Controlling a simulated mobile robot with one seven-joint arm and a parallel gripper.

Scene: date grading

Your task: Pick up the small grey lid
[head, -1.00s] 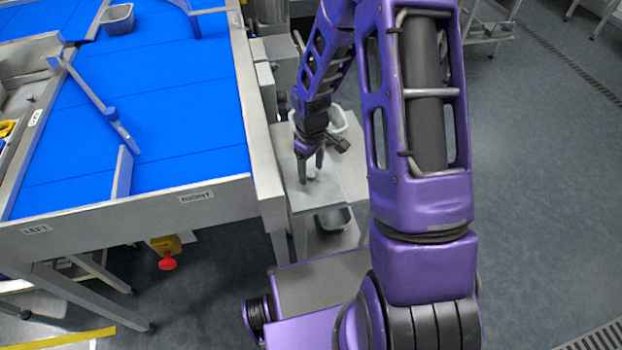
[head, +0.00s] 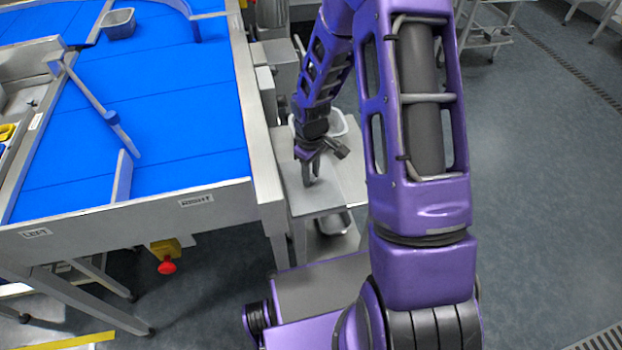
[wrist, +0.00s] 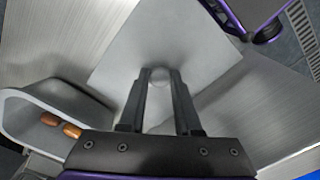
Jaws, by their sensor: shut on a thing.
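The small grey lid (wrist: 161,80) is in the wrist view, and its round light-grey grip part lies between my two fingertips. A flat, smooth grey square shows around and beyond it; I take it to be the lid's plate. My gripper (wrist: 160,74) is shut on the lid. In the head view, my gripper (head: 310,178) points down over the small metal side table (head: 350,180). I cannot tell whether the lid is clear of the table.
A grey tub (wrist: 50,92) with brown dates stands close to my gripper, behind it in the head view. The blue belt table (head: 180,120) with a raised metal frame is to the left. Another grey tub (head: 119,24) stands on the belt.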

